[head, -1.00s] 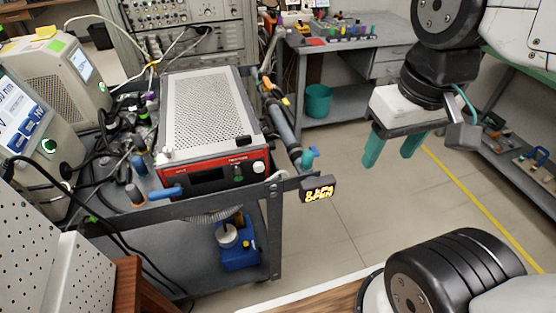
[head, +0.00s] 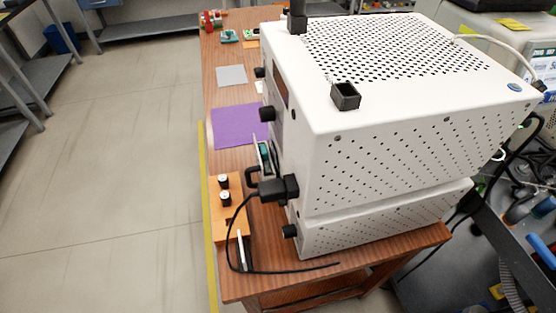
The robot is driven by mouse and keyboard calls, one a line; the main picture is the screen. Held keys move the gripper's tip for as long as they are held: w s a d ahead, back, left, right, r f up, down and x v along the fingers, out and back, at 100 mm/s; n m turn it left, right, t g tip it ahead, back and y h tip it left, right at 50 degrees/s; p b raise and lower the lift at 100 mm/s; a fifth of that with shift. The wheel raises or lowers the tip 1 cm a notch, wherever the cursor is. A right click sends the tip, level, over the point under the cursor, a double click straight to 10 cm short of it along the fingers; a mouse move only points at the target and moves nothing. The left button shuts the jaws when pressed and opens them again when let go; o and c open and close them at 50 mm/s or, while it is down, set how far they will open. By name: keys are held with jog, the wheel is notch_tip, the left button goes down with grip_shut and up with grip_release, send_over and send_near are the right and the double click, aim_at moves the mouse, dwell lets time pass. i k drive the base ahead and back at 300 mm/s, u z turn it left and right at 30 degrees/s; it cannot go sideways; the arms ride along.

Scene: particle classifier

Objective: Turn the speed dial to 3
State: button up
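A large white instrument (head: 415,135) with perforated sides and top stands on a wooden table (head: 378,265). Its front faces left and shows only at a steep angle. Black knobs stick out of that front: an upper knob (head: 267,113) and a lower knob (head: 289,231). I cannot tell whether either is the speed dial, and no dial markings can be read. My gripper is not in view.
A black cable (head: 232,235) loops there. A purple mat (head: 240,125) and a grey sheet (head: 231,76) lie behind. The floor (head: 110,170) at left is clear.

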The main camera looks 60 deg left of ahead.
aim_at(288, 231)
jog(key=u, duration=1.5)
